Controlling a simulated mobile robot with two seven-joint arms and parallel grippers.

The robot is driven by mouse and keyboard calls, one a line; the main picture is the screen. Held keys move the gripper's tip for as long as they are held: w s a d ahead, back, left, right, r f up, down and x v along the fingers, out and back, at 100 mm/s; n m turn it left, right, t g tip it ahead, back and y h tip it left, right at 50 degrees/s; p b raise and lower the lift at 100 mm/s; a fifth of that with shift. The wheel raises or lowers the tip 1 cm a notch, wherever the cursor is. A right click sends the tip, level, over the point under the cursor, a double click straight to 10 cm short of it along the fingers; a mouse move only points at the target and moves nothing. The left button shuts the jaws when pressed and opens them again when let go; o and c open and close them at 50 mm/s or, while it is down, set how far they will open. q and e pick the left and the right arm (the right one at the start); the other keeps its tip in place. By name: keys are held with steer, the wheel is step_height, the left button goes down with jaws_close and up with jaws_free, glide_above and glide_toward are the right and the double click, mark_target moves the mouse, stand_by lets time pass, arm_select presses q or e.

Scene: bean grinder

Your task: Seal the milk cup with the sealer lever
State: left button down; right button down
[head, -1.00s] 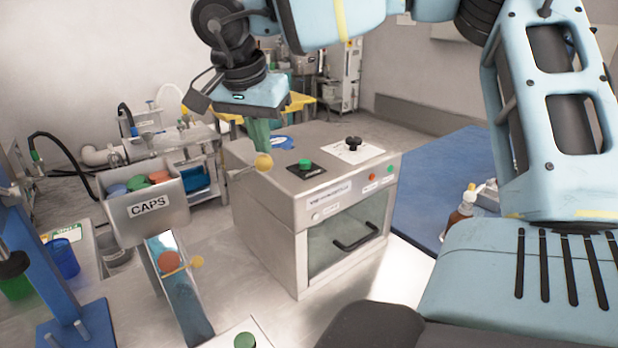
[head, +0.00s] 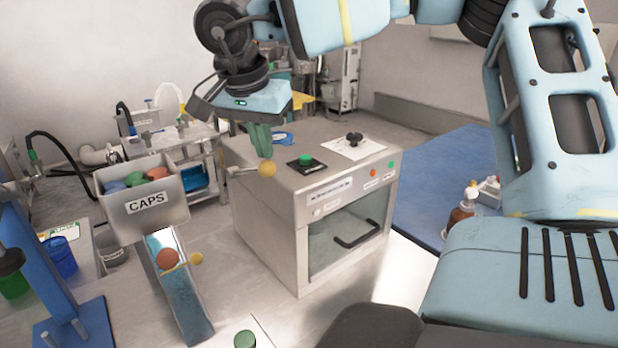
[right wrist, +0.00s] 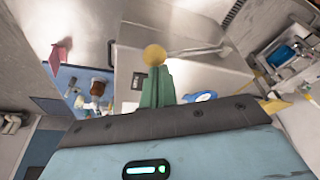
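The sealer is a grey metal box (head: 345,205) with a dark window and black handle in the head view. Its lever (head: 247,171) sticks out at its left side, nearly level, and ends in a yellow ball (head: 266,168). My right gripper (head: 264,150) points down just above the ball, with its green fingers close together and seemingly touching it. In the right wrist view the ball (right wrist: 154,55) sits at the tips of the green fingers (right wrist: 158,88), not between them. I cannot make out the milk cup. My left gripper is out of view.
A CAPS bin (head: 146,208) with coloured caps stands left of the sealer, above a sloped chute (head: 180,290) holding an orange cap (head: 167,258). A blue stand (head: 50,270) is at far left. Bottles (head: 461,213) stand at right.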

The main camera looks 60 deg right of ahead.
mark_target(269, 168)
steer(key=shift+f, duration=0.1)
stand_by(0.3)
